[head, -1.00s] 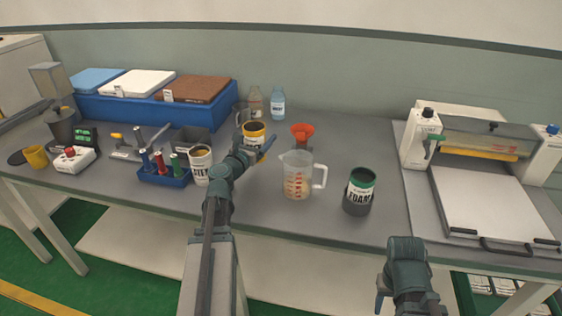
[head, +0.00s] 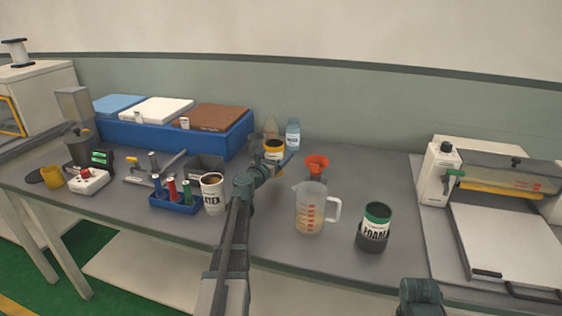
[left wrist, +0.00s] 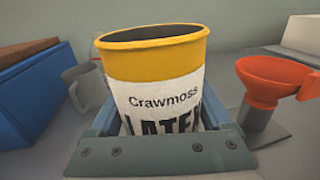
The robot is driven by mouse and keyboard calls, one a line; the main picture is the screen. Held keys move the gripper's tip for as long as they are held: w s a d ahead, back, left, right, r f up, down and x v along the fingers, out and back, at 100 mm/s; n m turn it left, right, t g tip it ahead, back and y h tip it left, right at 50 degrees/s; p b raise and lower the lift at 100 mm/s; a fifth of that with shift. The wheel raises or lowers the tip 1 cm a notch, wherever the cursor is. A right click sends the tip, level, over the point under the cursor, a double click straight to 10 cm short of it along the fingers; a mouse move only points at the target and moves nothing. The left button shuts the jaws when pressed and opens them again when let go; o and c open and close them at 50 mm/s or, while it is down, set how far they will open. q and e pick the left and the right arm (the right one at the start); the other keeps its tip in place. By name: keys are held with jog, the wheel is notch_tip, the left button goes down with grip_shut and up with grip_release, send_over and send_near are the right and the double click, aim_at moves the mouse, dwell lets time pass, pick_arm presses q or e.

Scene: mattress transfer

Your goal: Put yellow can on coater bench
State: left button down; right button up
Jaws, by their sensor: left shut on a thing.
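The yellow-banded can (head: 274,146) is near the back of the bench, in front of the bottles. My left gripper (head: 268,164) is shut on it, and it appears held above the bench top. In the left wrist view the can (left wrist: 155,75) is upright and open-topped, with a white label reading "Crawmoss", between the two fingers. Its base is hidden. The white coater machine (head: 495,215) is at the right end of the grey bench (head: 290,252). My right gripper is out of view; only part of that arm shows at the bottom.
A measuring jug (head: 310,210), an orange funnel (head: 316,164) and a green-rimmed can (head: 374,228) stand between the held can and the coater. A white can (head: 212,195) and a blue rack (head: 176,203) stand left of my arm. Bottles (head: 293,134) are behind.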

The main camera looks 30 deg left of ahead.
pick_arm(q)
jog(key=w, duration=0.1)
jog(key=w+a, duration=0.1)
jog(key=w, duration=0.2)
jog(key=shift+a+f, duration=0.25)
jog(key=shift+a, duration=0.05)
jog(key=shift+s+f+b, duration=0.1)
jog(key=shift+f+b, duration=1.65)
jog(key=shift+b, duration=0.1)
jog(key=shift+f, duration=0.15)
grip_release()
jog(key=shift+r, duration=0.2)
jog(key=shift+s+d, duration=0.1)
jog(key=shift+s, duration=0.25)
jog(key=s, duration=1.1)
jog(key=shift+s+d, duration=0.15)
jog(key=shift+d, duration=0.05)
